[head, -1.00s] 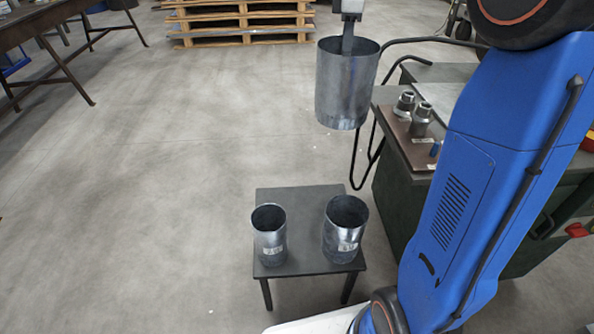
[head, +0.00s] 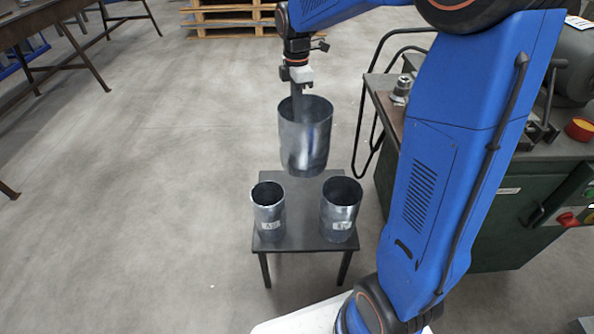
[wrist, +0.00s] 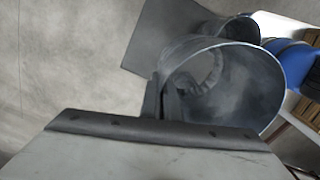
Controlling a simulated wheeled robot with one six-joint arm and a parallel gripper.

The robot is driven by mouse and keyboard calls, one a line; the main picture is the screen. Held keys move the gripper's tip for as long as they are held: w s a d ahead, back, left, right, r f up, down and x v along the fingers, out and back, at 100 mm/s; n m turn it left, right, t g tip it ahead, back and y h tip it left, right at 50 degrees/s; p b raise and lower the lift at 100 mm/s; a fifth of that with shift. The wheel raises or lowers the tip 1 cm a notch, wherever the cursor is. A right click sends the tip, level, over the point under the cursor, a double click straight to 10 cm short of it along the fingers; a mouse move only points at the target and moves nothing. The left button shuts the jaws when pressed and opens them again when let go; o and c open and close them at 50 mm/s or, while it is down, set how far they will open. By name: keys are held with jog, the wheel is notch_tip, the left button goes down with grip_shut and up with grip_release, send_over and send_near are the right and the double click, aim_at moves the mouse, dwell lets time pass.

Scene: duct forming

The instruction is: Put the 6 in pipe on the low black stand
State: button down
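In the wrist view my fingers (wrist: 166,102) grip the rim of the held pipe (wrist: 265,82), with the dark stand (wrist: 165,35) beyond. No size label shows on the held pipe. Two smaller pipes stand upright on the stand's front half, one left (head: 269,215) and one right (head: 340,212), their labels unreadable.
A green workbench (head: 500,235) with metal fittings (head: 401,88) stands to the right, with a bent black tube frame (head: 357,120) at its left side. Wooden pallets (head: 235,20) lie at the back. The floor to the left is open.

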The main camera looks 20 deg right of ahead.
notch_tip(320, 180, down, 22)
jog(key=shift+f, duration=0.2)
dwell(0.5)
jog(key=c, duration=2.4)
grip_release()
jog(key=shift+f, duration=0.15)
jog(key=o, duration=0.4)
